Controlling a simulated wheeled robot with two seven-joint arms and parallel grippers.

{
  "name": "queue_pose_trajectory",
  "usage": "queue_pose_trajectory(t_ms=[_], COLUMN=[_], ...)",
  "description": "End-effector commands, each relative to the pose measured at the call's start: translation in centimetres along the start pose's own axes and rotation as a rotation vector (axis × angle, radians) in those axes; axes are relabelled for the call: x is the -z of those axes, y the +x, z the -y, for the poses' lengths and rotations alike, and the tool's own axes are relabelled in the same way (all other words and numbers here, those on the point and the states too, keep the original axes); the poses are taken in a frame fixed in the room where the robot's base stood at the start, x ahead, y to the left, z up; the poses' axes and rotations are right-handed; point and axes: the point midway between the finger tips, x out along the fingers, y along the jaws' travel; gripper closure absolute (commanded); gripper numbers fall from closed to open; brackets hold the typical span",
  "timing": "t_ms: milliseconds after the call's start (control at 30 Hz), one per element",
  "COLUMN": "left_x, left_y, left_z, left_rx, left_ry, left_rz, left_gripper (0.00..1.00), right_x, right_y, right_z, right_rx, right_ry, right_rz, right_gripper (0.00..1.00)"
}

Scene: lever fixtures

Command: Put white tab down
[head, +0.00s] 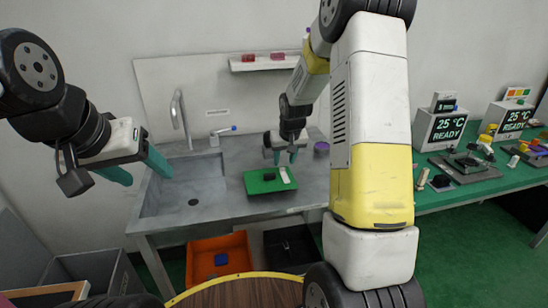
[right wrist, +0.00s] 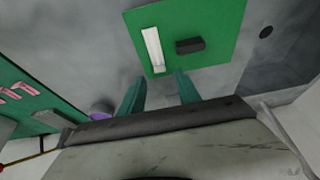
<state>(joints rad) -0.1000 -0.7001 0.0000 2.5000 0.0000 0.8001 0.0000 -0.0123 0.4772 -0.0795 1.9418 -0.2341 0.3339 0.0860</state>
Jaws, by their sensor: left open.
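The white tab (head: 286,175) is a narrow white strip on the right part of a green board (head: 258,185) on the grey counter. It also shows in the right wrist view (right wrist: 154,50), beside a small black block (right wrist: 190,45). I cannot tell whether the tab is raised or flat. My right gripper (head: 285,158) is just behind the board; its teal fingers (right wrist: 160,76) are apart with nothing between them, and the tab lies beyond their tips. My left gripper (head: 150,178) is open and empty, to the left by the sink.
A sink (head: 185,185) with a tap (head: 178,110) is left of the board. An orange bin (head: 219,258) and a dark bin (head: 290,248) stand below the counter. A green table (head: 440,195) with devices is at right. My right arm covers part of the counter.

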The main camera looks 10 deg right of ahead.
Motion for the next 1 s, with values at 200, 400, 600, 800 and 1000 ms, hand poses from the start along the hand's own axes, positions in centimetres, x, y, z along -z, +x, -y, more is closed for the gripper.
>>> queue_pose_trajectory(t_ms=[200,400,600,800,1000], left_x=[0.0,0.0,0.0,0.0,0.0], left_y=[0.0,0.0,0.0,0.0,0.0], left_z=[0.0,0.0,0.0,0.0,0.0], left_rx=[0.000,0.000,0.000,0.000,0.000], left_ry=[0.000,0.000,0.000,0.000,0.000], left_rz=[0.000,0.000,0.000,0.000,0.000], left_gripper=[0.38,0.38,0.38,0.38,0.38], right_x=[0.1,0.1,-0.6,-4.8,-11.8], right_y=[-4.9,-7.5,-10.8,-19.5,-27.0], right_z=[0.0,0.0,0.3,1.9,3.8], right_rx=[0.000,0.000,0.009,0.051,0.106], right_ry=[0.000,0.000,0.006,0.020,0.025], right_rz=[-0.005,-0.002,-0.016,-0.064,-0.113], right_gripper=[0.60,0.60,0.60,0.60,0.60])
